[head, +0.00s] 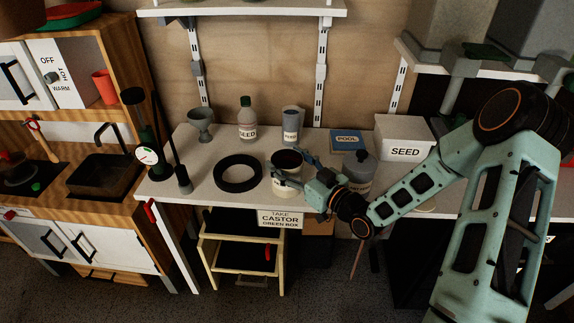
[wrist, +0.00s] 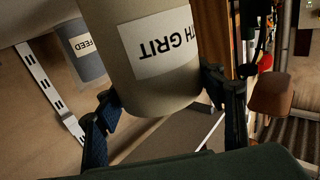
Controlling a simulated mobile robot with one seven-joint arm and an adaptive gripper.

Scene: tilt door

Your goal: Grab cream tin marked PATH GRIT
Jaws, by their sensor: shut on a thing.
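The cream tin (head: 284,186) is at the middle of the white table's front part, with a dark open top. In the wrist view the tin (wrist: 165,88) fills the upper middle, and its white label shows upside down, reading "TH GRIT" with the rest cut off. My gripper (head: 306,178) reaches it from the right. In the wrist view my gripper (wrist: 165,105) has a dark finger on each side of the tin, shut on it. I cannot tell whether the tin's base touches the table.
A black ring (head: 238,188) lies left of the tin. A grey lidded jar (head: 360,180) stands close on the right, partly behind my arm. A SEED bottle (head: 246,124), a blue POOL box (head: 347,141) and a white SEED box (head: 403,140) stand farther back.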

